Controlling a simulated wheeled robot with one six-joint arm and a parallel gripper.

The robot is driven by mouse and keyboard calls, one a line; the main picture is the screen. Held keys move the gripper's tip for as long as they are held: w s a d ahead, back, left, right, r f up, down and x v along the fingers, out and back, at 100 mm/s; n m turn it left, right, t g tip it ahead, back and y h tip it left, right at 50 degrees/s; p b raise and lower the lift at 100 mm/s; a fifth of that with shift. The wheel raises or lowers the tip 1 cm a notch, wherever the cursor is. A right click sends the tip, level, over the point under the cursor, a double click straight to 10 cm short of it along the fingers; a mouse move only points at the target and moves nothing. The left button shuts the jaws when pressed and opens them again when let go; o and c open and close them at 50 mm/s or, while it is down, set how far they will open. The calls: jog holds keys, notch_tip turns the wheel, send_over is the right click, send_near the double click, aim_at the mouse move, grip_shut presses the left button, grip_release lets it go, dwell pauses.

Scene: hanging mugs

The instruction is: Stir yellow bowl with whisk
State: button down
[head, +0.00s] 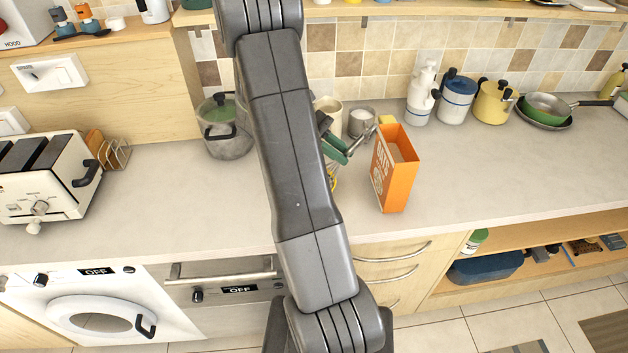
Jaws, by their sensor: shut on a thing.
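My arm crosses the middle of the head view and hides much of the work area. My gripper (346,143) is just right of the arm, above the counter, and is shut on what looks like the whisk (334,165). Thin wires show below the gripper beside the arm's edge; the rest of the whisk is hidden or too small to tell. A sliver of yellow, apparently the yellow bowl (334,182), shows at the arm's right edge under the wires. I cannot tell whether the whisk touches the bowl.
An orange box (394,175) stands upright close to the right of my gripper. A lidded pot (228,140) is left of my arm. The counter (490,180) is clear to the right.

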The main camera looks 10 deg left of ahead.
jog(key=shift+w, duration=0.15)
jog(key=shift+d+r, duration=0.1)
jog(key=shift+r, duration=0.15)
jog(key=shift+s+d+r, duration=0.25)
jog(key=shift+d+r, duration=0.25)
jog(key=shift+r, duration=0.4)
jog(key=shift+s+d+r, duration=0.2)
jog(key=shift+d+r, duration=0.25)
jog(key=shift+r, duration=0.45)
jog(key=shift+s+d+r, duration=0.25)
jog(key=shift+d+r, duration=0.25)
jog(key=shift+r, duration=0.4)
jog(key=shift+r, duration=2.55)
jog(key=shift+a+f, duration=0.1)
